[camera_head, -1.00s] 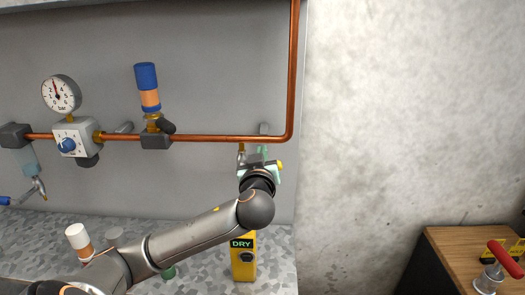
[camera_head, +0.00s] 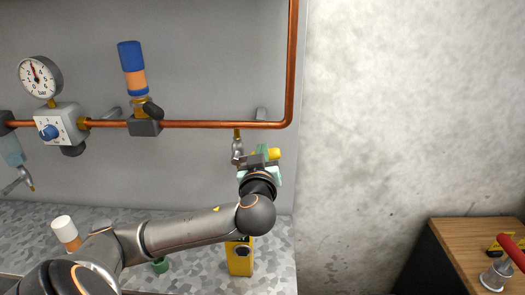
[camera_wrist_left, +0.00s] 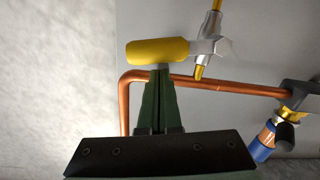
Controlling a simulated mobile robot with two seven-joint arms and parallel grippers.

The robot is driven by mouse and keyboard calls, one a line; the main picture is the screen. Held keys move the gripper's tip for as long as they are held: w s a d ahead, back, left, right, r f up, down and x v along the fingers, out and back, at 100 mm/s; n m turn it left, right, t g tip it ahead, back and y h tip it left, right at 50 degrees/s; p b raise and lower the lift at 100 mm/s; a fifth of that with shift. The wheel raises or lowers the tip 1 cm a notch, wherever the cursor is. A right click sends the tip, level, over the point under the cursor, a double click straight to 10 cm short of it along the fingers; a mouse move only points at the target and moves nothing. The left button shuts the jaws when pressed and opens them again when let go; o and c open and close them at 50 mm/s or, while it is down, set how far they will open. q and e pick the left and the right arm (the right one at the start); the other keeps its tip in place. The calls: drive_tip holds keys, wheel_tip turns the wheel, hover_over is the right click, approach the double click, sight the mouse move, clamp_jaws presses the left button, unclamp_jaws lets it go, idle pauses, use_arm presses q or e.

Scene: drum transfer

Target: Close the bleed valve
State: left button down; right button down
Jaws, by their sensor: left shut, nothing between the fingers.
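The bleed valve has a yellow handle (camera_head: 267,154) and a metal body (camera_head: 237,148) hanging under the copper pipe. In the left wrist view the yellow handle (camera_wrist_left: 157,51) lies across, left of the silver valve body (camera_wrist_left: 208,45). My left gripper (camera_head: 260,152) is at the handle and partly hides it in the head view. In the left wrist view its green fingers (camera_wrist_left: 158,74) are together and empty, their tips close against the handle's side; I cannot tell whether they touch. My right gripper is not in view.
The copper pipe (camera_head: 210,124) runs along the grey panel, with a pressure gauge (camera_head: 39,76), a regulator (camera_head: 56,126) and a blue-orange capped fitting (camera_head: 132,69). A yellow device (camera_head: 240,258) and a white-capped bottle (camera_head: 65,230) stand below. A wooden table (camera_head: 460,244) is right.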

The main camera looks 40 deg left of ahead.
use_arm(q)
drive_tip(key=shift+w+d+f+m+b, duration=0.15)
drive_tip(key=shift+f+m+b, duration=0.4)
drive_tip(key=shift+m, duration=0.15)
drive_tip(key=shift+w+d+f+m+b, duration=0.15)
drive_tip(key=shift+f+m+b, duration=0.3)
drive_tip(key=shift+m, duration=0.25)
drive_tip(key=shift+r, duration=0.15)
